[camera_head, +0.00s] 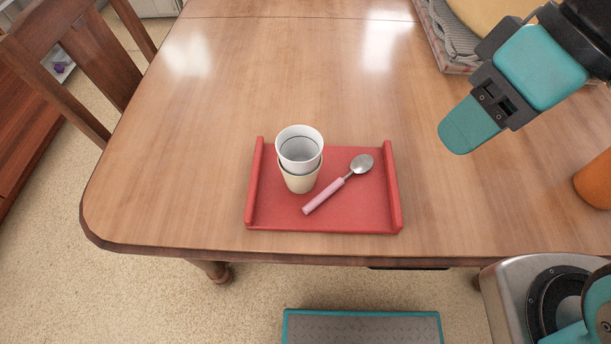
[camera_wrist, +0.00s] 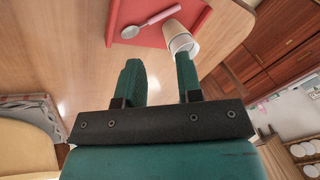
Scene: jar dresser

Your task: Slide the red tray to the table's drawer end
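The red tray (camera_head: 350,215) lies flat on the wooden table (camera_head: 200,120) near its front edge, with raised walls on its left and right sides. A white cup (camera_head: 300,145) is stacked in a beige cup (camera_head: 300,183) on its left half. A spoon with a pink handle (camera_head: 325,194) lies diagonally beside the cups. My gripper (camera_head: 460,135) is above the table, right of and beyond the tray, apart from it. The wrist view shows its two teal fingers (camera_wrist: 160,75) spread with nothing between them; part of the tray (camera_wrist: 195,12) shows past them.
A woven tray with grey cloth (camera_head: 445,35) is at the back right. An orange object (camera_head: 595,180) stands at the right edge. A wooden chair (camera_head: 75,60) stands at the left. The tabletop left of and behind the red tray is clear.

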